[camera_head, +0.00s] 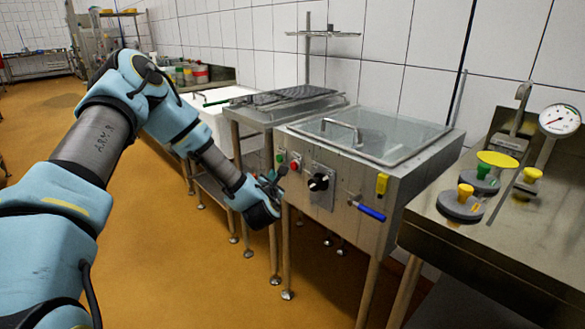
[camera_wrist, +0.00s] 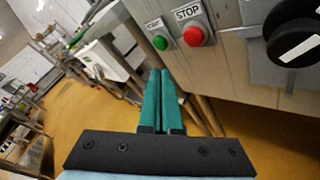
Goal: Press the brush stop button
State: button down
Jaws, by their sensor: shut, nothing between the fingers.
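The stop button is a red knob (camera_wrist: 197,33) under a "STOP" label in the wrist view. It also shows as a red dot (camera_head: 294,166) on the front of the steel machine (camera_head: 345,188) in the head view. A green button (camera_wrist: 160,42) sits just left of it. My gripper (camera_wrist: 161,75) is shut and empty, its teal fingers together. In the wrist view the fingertips appear below and left of the red button, with a gap between. In the head view my gripper (camera_head: 277,178) is close to the machine's front panel.
A black rotary knob (camera_head: 318,182) is right of the buttons, with a yellow tag (camera_head: 382,184) and a blue-handled valve (camera_head: 370,212) further right. A steel table (camera_head: 520,230) with weights and a gauge (camera_head: 559,120) stands at right. The ochre floor is open at left.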

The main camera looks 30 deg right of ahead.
jog(key=shift+w+d+b, duration=0.25)
jog(key=shift+d, duration=1)
jog(key=shift+w+d+b, duration=0.2)
jog(key=shift+d+b, duration=0.05)
jog(key=shift+d, duration=0.95)
jog(key=shift+w+d+b, duration=0.1)
jog(key=shift+d+b, duration=0.25)
jog(key=shift+d, duration=0.05)
jog(key=shift+w+d+b, duration=0.1)
jog(key=shift+d+b, duration=0.2)
jog(key=shift+d, duration=0.2)
dwell(0.7)
dwell(0.4)
jog(key=shift+s+a, duration=0.2)
jog(key=shift+a, duration=0.7)
jog(key=shift+a, duration=0.15)
jog(key=shift+s+a, duration=0.25)
jog(key=shift+a, duration=0.95)
jog(key=shift+s+a, duration=0.25)
jog(key=shift+a, duration=0.9)
